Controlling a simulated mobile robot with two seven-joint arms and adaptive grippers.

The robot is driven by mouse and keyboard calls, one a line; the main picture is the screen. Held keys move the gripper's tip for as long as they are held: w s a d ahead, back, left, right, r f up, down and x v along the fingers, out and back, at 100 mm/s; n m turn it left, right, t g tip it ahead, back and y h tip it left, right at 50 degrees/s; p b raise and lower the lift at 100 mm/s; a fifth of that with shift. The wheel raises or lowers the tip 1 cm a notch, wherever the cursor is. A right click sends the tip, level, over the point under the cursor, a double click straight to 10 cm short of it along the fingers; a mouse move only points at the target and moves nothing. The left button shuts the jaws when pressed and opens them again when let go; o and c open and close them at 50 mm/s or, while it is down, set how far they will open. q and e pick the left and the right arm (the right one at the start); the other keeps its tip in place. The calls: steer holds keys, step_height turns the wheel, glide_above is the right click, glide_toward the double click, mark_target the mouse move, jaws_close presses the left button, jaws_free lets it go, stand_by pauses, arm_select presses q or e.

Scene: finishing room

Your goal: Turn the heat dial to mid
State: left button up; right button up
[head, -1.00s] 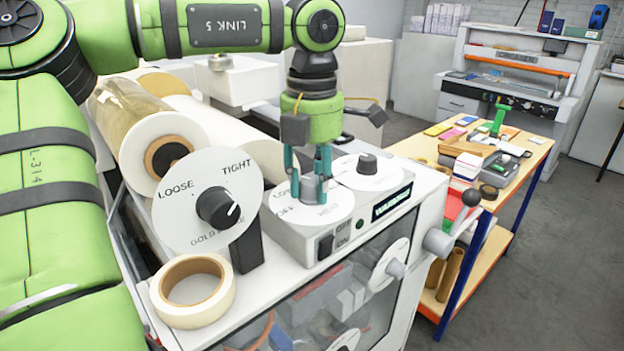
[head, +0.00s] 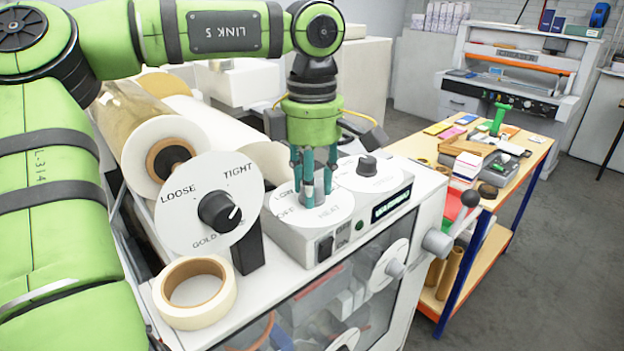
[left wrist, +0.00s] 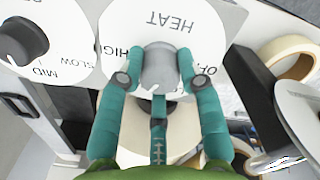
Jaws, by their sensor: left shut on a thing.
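The heat dial (left wrist: 160,68) is a grey knob on a white disc marked HEAT, OFF and HIGH (left wrist: 200,22). The disc lies on top of the machine's control box and also shows in the head view (head: 333,213). My left gripper (head: 315,192) points straight down over this disc. In the left wrist view its teal fingers (left wrist: 160,85) are closed around the knob. In the head view the fingers hide most of the knob. The knob's pointer and the MID mark of this disc are hidden or too unclear to read. My right gripper is not in view.
A second dial (head: 367,166) marked SLOW and MID sits close beside it. A large LOOSE/TIGHT dial (head: 215,212) stands to the left, with a tape roll (head: 194,292) in front. A power switch (head: 325,248) is on the box front. A workbench (head: 520,160) stands right.

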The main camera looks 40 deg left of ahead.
arm_select(q)
steer(key=shift+m, duration=0.4)
steer(key=o, duration=1.2)
steer(key=shift+c, duration=0.2)
steer(key=shift+r, duration=0.1)
step_height(320, 180, up, 12)
